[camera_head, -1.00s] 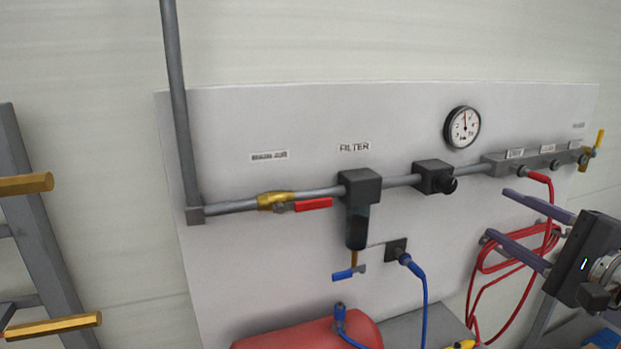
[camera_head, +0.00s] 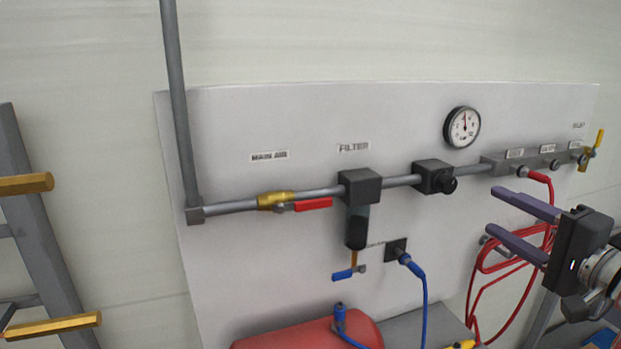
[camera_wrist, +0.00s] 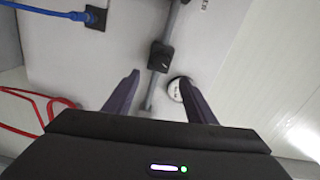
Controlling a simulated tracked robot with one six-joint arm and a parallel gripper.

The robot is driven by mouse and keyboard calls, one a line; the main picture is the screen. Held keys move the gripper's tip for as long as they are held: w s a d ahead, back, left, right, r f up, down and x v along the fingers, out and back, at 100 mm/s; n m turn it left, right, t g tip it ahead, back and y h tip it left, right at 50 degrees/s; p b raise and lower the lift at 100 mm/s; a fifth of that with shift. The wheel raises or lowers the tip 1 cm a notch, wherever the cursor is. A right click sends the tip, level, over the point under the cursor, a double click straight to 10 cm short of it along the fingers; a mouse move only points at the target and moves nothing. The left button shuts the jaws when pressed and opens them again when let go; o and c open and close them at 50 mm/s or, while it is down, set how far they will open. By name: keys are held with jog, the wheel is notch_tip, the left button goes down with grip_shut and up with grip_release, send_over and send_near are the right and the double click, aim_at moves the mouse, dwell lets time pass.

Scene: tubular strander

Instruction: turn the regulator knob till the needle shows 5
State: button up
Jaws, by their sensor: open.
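The regulator is a dark block (camera_head: 431,175) on the grey pipe, with a round black knob (camera_head: 448,185) on its front. The round white gauge (camera_head: 462,127) sits above and right of it; its needle points roughly straight up, but the numbers are too small to read. My gripper (camera_head: 507,212) is open and empty, at the right, lower than the knob and apart from it. In the wrist view the regulator (camera_wrist: 161,57) lies beyond and between my fingers, and the gauge (camera_wrist: 176,89) is partly hidden by the right finger.
The filter (camera_head: 359,188) and the red valve lever (camera_head: 314,205) are left of the regulator. The manifold (camera_head: 500,165) with a red hose (camera_head: 541,177) is to its right. A coiled red hose (camera_head: 484,262) hangs behind my gripper. A blue hose (camera_head: 424,300) hangs below.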

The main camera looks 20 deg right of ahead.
aim_at(450, 188)
jog(key=shift+w+a, duration=0.2)
jog(key=shift+w, duration=6.1)
jog(key=c, duration=1)
